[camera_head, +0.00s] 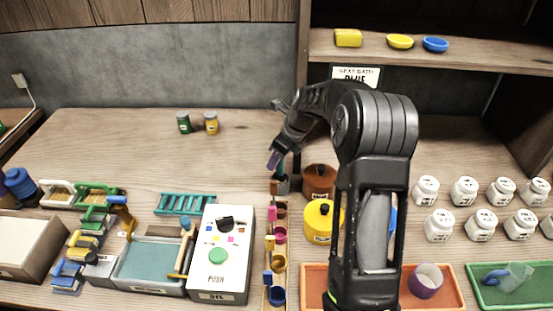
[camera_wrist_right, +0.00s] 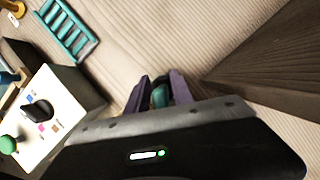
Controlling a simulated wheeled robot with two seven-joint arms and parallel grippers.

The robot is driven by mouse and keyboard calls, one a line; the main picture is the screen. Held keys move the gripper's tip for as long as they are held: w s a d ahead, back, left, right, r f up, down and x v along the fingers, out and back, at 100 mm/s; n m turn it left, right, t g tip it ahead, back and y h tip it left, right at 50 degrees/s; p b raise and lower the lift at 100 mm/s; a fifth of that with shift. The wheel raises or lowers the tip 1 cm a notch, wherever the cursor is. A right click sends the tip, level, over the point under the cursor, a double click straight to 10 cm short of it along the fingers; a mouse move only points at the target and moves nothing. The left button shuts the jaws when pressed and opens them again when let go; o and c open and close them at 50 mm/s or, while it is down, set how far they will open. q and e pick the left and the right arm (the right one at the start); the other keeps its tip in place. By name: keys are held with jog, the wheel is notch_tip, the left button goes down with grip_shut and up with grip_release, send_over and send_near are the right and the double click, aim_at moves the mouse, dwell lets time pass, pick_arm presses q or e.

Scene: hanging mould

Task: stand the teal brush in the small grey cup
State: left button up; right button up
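The small grey cup (camera_head: 283,186) stands on the table at the middle of the head view, just left of the brown pot. The teal brush (camera_head: 281,168) shows as a short teal piece directly above the cup, upright or nearly so. Whether its lower end is inside the cup or just above it cannot be told. My right gripper (camera_head: 274,158), with purple fingers, is at the brush. In the right wrist view the teal brush (camera_wrist_right: 160,96) lies between the fingers, which look closed on it. The cup is hidden in that view. My left gripper is not in view.
A brown pot (camera_head: 319,180) and a yellow pot (camera_head: 318,222) stand close to the cup's right. A narrow rack of small coloured cups (camera_head: 279,236) runs in front. The white control box (camera_head: 222,270) is front left. The table behind left is mostly clear.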

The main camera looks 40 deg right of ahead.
jog(key=shift+o, duration=1.1)
jog(key=shift+r, duration=0.1)
jog(key=v, duration=0.7)
jog(key=shift+r+b, duration=0.3)
jog(key=shift+s, duration=0.15)
